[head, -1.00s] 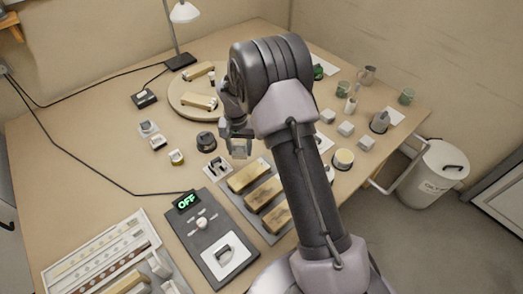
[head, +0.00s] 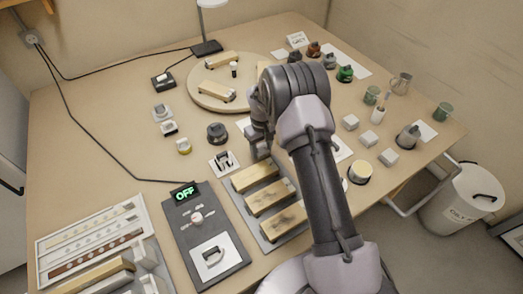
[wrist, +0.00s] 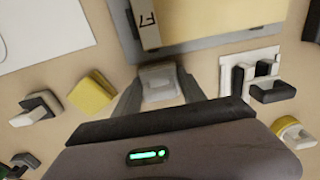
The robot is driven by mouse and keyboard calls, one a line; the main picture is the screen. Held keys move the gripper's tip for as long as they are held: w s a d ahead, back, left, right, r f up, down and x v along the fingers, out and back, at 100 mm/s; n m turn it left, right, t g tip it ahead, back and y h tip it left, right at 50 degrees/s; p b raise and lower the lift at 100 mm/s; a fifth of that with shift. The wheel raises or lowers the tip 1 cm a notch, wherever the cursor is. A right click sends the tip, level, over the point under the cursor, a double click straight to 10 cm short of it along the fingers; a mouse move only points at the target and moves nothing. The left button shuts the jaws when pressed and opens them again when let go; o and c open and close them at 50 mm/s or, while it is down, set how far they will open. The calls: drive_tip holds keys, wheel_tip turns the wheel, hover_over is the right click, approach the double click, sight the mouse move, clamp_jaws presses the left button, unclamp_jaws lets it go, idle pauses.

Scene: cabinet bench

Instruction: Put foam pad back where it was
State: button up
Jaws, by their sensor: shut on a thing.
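My gripper (wrist: 159,90) is shut on a small pale grey block (wrist: 160,78), which I take to be the foam pad. The block sits between the fingertips in the wrist view, close to the edge of a grey tray with wooden blocks. I cannot tell whether it touches the table. In the head view my gripper (head: 262,148) points down just behind that tray, partly covered by my arm, and the held block cannot be made out there.
The grey tray (head: 277,239) holds wooden blocks. A white plate with a black clip (head: 224,162) stands left of my gripper. A yellow block (wrist: 92,92) lies on the other side. A control box reading OFF (head: 209,235) and a round wooden board (head: 200,97) are nearby.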

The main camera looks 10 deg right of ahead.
drive_tip(key=shift+f, duration=0.15)
drive_tip(key=o, duration=1.2)
